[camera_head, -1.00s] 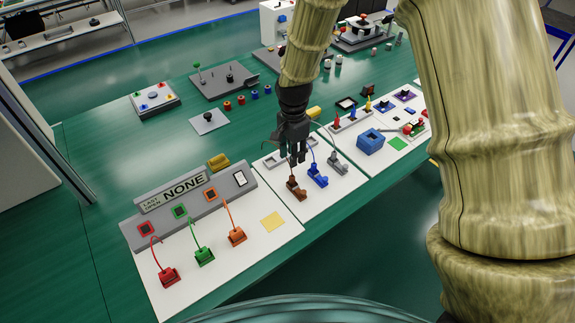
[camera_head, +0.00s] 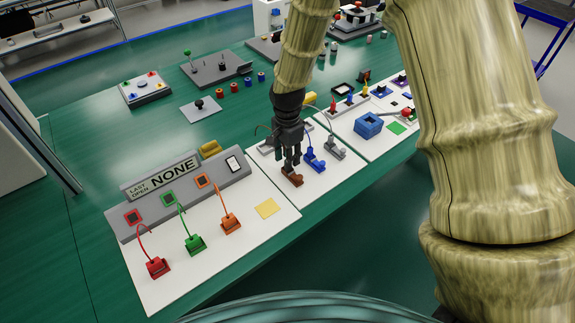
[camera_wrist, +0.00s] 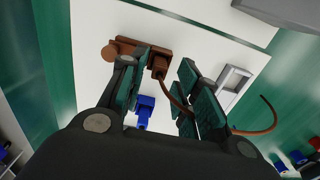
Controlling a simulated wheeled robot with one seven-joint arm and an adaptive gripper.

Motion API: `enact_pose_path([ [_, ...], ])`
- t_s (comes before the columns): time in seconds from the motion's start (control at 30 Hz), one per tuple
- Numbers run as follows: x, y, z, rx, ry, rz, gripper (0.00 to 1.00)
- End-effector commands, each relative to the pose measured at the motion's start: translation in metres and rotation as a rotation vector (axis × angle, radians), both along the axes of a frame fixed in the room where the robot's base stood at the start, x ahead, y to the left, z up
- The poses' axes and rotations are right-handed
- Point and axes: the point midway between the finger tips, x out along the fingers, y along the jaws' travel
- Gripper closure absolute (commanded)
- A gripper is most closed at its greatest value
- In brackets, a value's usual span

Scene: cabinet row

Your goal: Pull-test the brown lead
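The brown terminal (camera_head: 292,181) sits at the front left of the middle white board, just under my gripper (camera_head: 289,163) in the head view. In the wrist view the brown terminal block (camera_wrist: 127,47) lies at the top. The brown lead (camera_wrist: 172,94) rises from it and curves between the fingers, out to the right. My gripper (camera_wrist: 170,68) is open, with a green-padded finger on each side of the lead. A gap shows between lead and pads. The blue terminal (camera_head: 314,163) stands close on the right, and its blue part (camera_wrist: 145,108) shows between the fingers.
A grey terminal (camera_head: 335,151) stands beyond the blue one. On the left board are red (camera_head: 157,266), green (camera_head: 194,243) and orange (camera_head: 231,223) leads and a "LAST OPEN NONE" panel (camera_head: 166,180). A blue box (camera_head: 367,125) stands on the right board.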

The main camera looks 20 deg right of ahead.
Motion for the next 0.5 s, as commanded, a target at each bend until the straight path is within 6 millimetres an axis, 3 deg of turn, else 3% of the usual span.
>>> enact_pose_path([
  [0.13,0.0001,0.0000,-0.0100,0.000,0.000,0.001,0.68],
  [0.43,0.0000,0.0000,-0.0118,0.000,0.000,0.000,0.68],
  [0.5,0.0000,0.0000,-0.0118,0.000,0.000,0.000,0.72],
])
